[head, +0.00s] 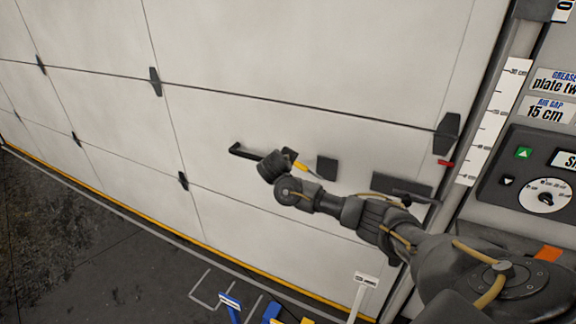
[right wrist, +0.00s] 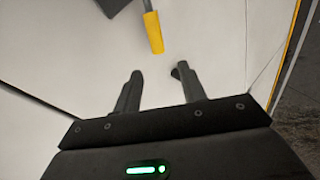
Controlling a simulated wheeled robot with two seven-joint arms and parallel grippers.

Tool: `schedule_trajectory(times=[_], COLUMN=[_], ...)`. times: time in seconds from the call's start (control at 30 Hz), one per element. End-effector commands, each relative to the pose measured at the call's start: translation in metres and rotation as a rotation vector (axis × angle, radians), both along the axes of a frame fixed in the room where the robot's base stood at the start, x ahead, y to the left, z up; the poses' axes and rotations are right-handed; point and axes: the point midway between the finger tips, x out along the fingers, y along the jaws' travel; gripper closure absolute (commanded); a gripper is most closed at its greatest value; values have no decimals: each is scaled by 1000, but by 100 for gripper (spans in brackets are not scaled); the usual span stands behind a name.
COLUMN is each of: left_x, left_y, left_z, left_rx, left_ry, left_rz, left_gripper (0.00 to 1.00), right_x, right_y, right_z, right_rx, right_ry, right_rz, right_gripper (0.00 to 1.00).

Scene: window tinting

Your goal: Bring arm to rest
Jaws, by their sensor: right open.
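My right arm reaches in from the lower right in the head view, and its gripper end (head: 290,157) is by the white panelled door (head: 340,60). The arm partly hides the fingers there. In the right wrist view the two fingers (right wrist: 158,72) stand apart with nothing between them. My left gripper is not in view.
A black bar handle (head: 242,152) is left of the gripper. A dark plate (head: 402,185) is behind the arm. A control panel with a dial (head: 546,195) and a white ruler (head: 495,125) stand at the right. Blue and yellow items (head: 272,312) are low on the floor.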

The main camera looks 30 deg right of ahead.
Motion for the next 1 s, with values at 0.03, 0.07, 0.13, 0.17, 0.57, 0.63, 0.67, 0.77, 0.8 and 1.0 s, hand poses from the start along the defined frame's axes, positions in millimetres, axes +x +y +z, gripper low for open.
schedule_trajectory(times=[0.03,0.07,0.13,0.17,0.57,0.63,0.67,0.77,0.8,1.0], left_x=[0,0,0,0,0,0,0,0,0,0], left_y=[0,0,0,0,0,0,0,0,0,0], left_z=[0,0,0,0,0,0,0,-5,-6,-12], left_rx=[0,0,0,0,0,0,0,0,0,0], left_ry=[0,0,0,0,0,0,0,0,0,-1], left_rz=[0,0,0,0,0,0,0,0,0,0], left_gripper=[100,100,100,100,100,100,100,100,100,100], right_x=[0,0,0,0,19,37,46,54,51,1], right_y=[0,0,0,0,3,-4,-5,1,4,26], right_z=[0,0,0,0,9,14,13,-58,-88,-236], right_rx=[0,0,0,0,-14,-30,-29,26,54,215], right_ry=[0,0,0,0,-105,-175,-204,-217,-210,-131], right_rz=[0,0,0,0,54,95,116,193,215,271], right_gripper=[59,59,59,59,59,59,59,59,59,59])
